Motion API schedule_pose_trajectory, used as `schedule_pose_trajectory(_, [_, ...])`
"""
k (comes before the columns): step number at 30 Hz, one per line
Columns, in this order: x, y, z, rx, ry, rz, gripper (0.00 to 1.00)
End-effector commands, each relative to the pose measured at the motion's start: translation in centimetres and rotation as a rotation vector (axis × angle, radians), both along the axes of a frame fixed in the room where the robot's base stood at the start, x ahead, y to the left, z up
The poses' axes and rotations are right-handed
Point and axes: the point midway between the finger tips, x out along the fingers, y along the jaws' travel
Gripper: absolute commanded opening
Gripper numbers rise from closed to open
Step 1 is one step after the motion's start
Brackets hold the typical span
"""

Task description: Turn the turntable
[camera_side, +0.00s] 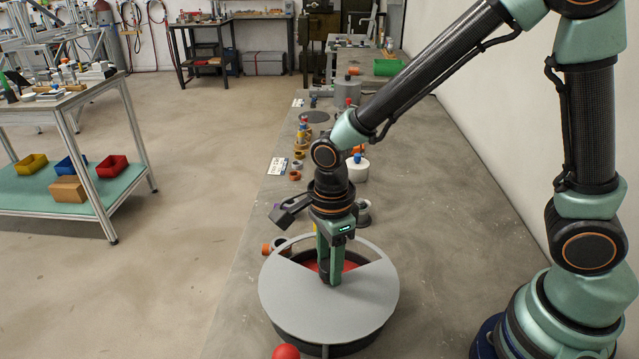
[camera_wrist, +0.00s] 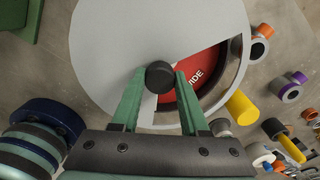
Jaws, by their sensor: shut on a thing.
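The turntable (camera_side: 325,308) is a round grey disc on a dark base, near the front of the grey bench. Its cover has an open sector at the back, where a red surface with white lettering (camera_wrist: 190,75) shows in the wrist view. A dark round knob (camera_wrist: 160,77) stands by the inner corner of that opening. My gripper (camera_side: 329,277) points straight down over the disc. In the wrist view, its two green fingers (camera_wrist: 157,87) are shut on the knob, one on each side. In the side view the fingers hide most of the knob.
A red ball (camera_side: 286,352) is at the turntable's front edge. An orange-ended part (camera_side: 267,249) lies at its back left. A yellow cylinder (camera_wrist: 241,107) stands close to the rim. Several small parts line the bench behind. Bare bench lies to the turntable's right.

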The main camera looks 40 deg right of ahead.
Motion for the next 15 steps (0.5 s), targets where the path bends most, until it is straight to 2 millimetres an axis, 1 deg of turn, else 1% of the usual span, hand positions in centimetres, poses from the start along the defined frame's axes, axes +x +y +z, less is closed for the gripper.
schedule_pose_trajectory(1, [0.07,-0.15,0.09,0.0,0.0,-0.004,0.48])
schedule_pose_trajectory(2, [0.07,-0.14,0.09,0.0,0.0,-0.004,0.59])
schedule_pose_trajectory(3, [0.06,-0.13,0.08,0.0,0.0,-0.003,0.74])
schedule_pose_trajectory(12, [0.02,-0.06,0.05,0.0,0.0,0.0,0.74])
schedule_pose_trajectory(15, [0.04,-0.03,0.44,0.0,0.0,0.0,0.74])
